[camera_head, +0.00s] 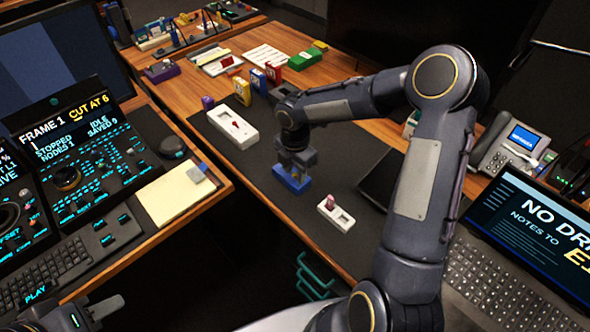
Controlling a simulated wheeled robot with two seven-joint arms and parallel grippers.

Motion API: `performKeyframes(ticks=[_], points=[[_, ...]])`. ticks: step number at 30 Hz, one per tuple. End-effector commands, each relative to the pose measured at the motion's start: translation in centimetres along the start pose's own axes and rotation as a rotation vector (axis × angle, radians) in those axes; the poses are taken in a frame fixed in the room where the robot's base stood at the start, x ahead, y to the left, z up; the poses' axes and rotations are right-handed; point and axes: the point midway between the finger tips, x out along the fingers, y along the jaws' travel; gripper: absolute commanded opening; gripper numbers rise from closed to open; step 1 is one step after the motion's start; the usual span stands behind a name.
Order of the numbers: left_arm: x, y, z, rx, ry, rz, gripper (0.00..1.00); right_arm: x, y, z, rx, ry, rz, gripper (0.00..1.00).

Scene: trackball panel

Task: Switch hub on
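No part is legibly labelled as the hub. Three small switch boxes lie on the dark mat: a white one with a red lever (235,124), a blue one (291,180), and a white one with a pink knob (336,215). My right gripper (295,163) points down right over the blue box and hides its top. I cannot tell whether it touches the box or how its fingers stand. My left gripper (88,316) is at the bottom left edge, far from the boxes, partly cut off; its fingers are not clear.
A console with a keyboard and trackball (66,178) fills the left. A yellow notepad (177,194) and a dark round knob (172,147) lie near it. A laptop (530,235) and a phone (508,150) are on the right. A dark flat object (383,184) lies beside the boxes.

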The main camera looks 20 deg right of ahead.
Motion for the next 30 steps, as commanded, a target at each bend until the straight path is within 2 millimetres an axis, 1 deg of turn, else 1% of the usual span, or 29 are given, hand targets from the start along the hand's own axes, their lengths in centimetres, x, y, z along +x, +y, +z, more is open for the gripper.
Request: performKeyframes(ticks=[7,15,23,26,30], points=[[0.0,0.0,0.0,0.0,0.0,0.0,0.36,0.1,0.0,0.0,0.001,0.0,0.0,0.36],[0.0,0.0,0.0,0.0,0.0,0.0,0.36,0.1,0.0,0.0,0.001,0.0,0.0,0.0],[-0.1,0.1,-0.1,0.0,0.0,0.0,0.36,0.0,0.0,0.0,0.001,0.005,0.0,0.0],[-0.5,0.2,-0.2,0.0,0.0,0.0,0.36,-0.1,0.0,0.1,0.003,0.021,0.0,0.0],[-1.5,0.7,-0.7,0.0,0.0,0.0,0.36,-0.4,0.0,0.4,0.005,0.075,0.0,0.0]])
